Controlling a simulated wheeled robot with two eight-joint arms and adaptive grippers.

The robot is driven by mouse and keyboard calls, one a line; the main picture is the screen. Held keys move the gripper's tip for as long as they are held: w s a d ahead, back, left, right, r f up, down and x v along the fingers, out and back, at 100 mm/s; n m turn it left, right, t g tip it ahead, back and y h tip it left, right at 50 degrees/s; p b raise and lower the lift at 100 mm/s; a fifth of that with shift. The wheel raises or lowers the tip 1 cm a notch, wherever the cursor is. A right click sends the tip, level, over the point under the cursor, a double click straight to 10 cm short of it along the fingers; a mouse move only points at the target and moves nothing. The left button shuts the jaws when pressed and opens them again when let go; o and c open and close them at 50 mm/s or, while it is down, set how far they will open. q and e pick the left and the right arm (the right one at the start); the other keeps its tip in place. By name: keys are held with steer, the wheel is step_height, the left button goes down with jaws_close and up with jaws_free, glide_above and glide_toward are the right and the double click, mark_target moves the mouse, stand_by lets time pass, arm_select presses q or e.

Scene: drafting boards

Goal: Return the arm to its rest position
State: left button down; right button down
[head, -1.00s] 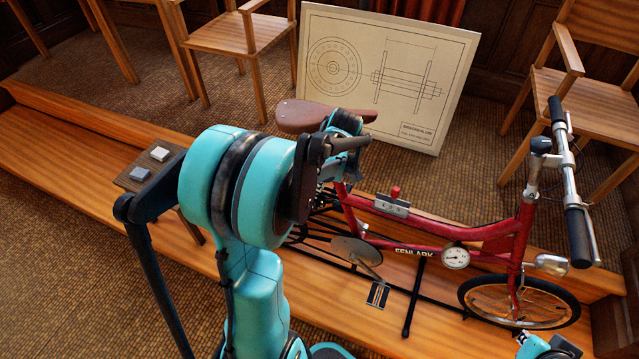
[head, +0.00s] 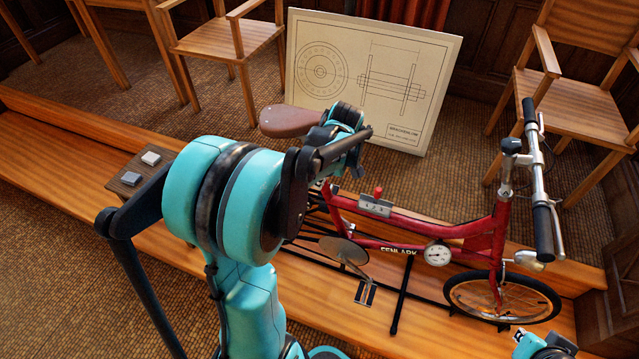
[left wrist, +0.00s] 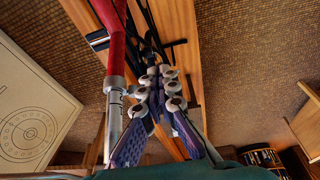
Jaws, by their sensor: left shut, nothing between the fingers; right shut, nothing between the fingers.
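My left arm, teal and black, rises through the middle of the head view. Its wrist (head: 345,122) is just right of the brown saddle (head: 290,121) of a red bicycle (head: 470,228). The left gripper's fingers are mostly hidden there. In the left wrist view, the left gripper (left wrist: 155,76) points down with its fingertips together and nothing between them. The red bicycle tube and metal post (left wrist: 115,95) run close beside it on the left; I cannot tell if they touch. My right gripper (head: 528,340) shows only partly at the lower right edge, shut and empty.
The bicycle stands on a wooden platform (head: 60,150). A drawing board (head: 370,75) leans behind it, with wooden chairs (head: 225,40) around. A small stand with two blocks (head: 130,180) is left of my arm. Carpet left of the platform is open.

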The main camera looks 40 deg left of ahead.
arm_select(q)
steer(key=p+v, duration=0.2)
steer(key=v, duration=0.4)
steer(key=shift+s+d+r, duration=0.15)
steer(key=shift+d+r, duration=0.15)
